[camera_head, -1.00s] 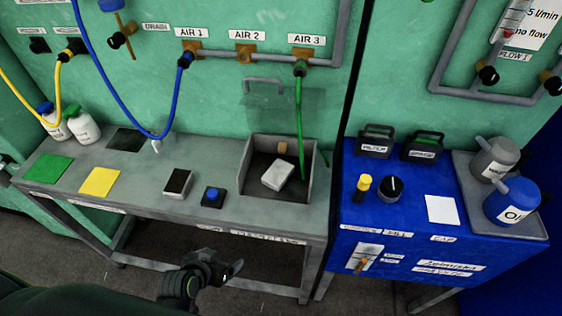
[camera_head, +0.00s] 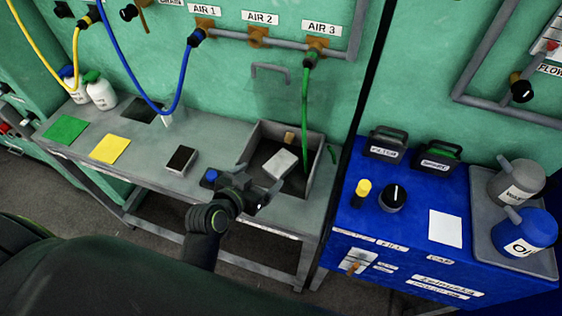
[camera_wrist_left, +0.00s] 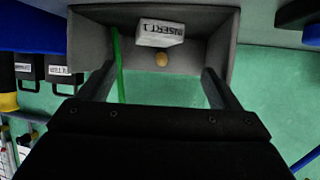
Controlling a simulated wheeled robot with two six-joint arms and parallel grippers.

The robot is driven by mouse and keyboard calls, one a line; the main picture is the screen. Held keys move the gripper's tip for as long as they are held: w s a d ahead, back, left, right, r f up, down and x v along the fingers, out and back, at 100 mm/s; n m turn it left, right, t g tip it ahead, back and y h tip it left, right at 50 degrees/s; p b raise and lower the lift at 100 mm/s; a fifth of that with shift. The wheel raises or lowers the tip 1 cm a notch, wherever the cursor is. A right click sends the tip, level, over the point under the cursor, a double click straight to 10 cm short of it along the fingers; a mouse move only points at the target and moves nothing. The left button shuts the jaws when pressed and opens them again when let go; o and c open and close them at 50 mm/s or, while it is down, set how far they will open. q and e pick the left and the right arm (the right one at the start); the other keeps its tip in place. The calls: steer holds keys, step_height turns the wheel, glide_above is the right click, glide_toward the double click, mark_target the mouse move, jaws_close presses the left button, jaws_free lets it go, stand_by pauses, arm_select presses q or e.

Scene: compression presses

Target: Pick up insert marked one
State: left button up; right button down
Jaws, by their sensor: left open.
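The insert marked one is a pale grey-white block (camera_head: 280,163) lying inside the grey open-topped bin (camera_head: 313,197) at the right end of the grey bench. In the left wrist view the block (camera_wrist_left: 161,33) shows the label "INSERT 1", upside down, and lies in the bin (camera_wrist_left: 84,43). My left gripper (camera_head: 268,196) is at the bin's front left edge, apart from the block. In the left wrist view its two fingers (camera_wrist_left: 158,82) are spread with nothing between them. My right gripper is not in view.
A green hose (camera_head: 305,110) runs down into the bin. A blue button (camera_head: 211,176) and a dark block (camera_head: 181,160) stand left of my gripper. The blue cabinet (camera_head: 400,240) stands to the right. Yellow (camera_head: 110,149) and green (camera_head: 65,130) mats lie at the bench's left.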

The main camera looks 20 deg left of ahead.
mark_target(281, 162)
arm_select(q)
steer(key=x, duration=0.4)
steer(key=shift+w+d+p, duration=0.1)
steer(key=shift+w+p, duration=0.1)
steer(key=shift+p, duration=0.1)
steer(key=shift+w+d+f, duration=0.25)
steer(key=shift+w, duration=0.2)
steer(key=p+x, duration=0.1)
steer(key=x, duration=0.2)
steer(key=shift+d, duration=0.2)
steer(key=shift+w+d+f, duration=0.1)
steer(key=shift+w+f, duration=0.25)
steer(key=shift+w, duration=0.1)
steer(key=c, duration=1.4)
steer(key=shift+c, duration=0.8)
